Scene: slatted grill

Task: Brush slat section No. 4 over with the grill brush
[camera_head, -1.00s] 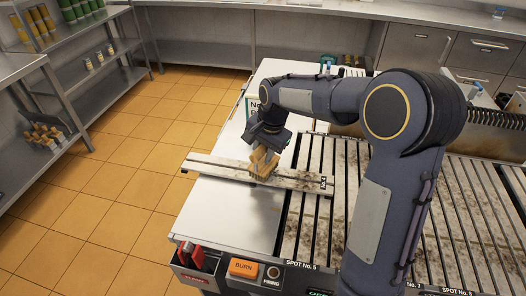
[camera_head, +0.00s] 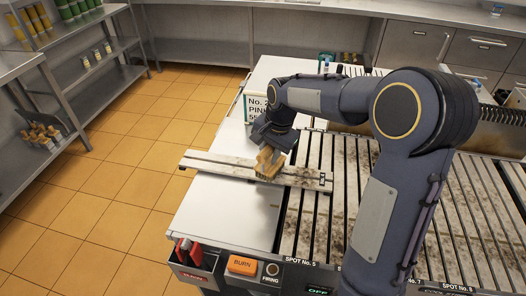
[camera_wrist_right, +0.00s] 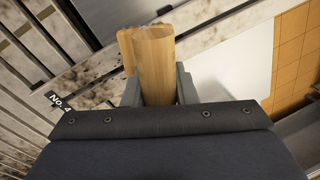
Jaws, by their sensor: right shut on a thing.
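The slat section No. 4 (camera_head: 215,165) lies crosswise over the white worktop and the left edge of the grill, with dark soot stains on it. Its label "No. 4" shows in the right wrist view (camera_wrist_right: 60,103). My right gripper (camera_head: 273,140) is shut on the wooden grill brush (camera_head: 268,163), which is at the middle of the section. The brush's wooden handle also shows between the fingers in the right wrist view (camera_wrist_right: 154,65). The bristles are hidden, so I cannot tell whether they touch the slats. My left gripper is not in view.
The sooty slatted grill (camera_head: 330,190) lies to the right. A sign (camera_head: 262,107) stands behind my right gripper. The white worktop (camera_head: 225,215) in front of the section is clear.

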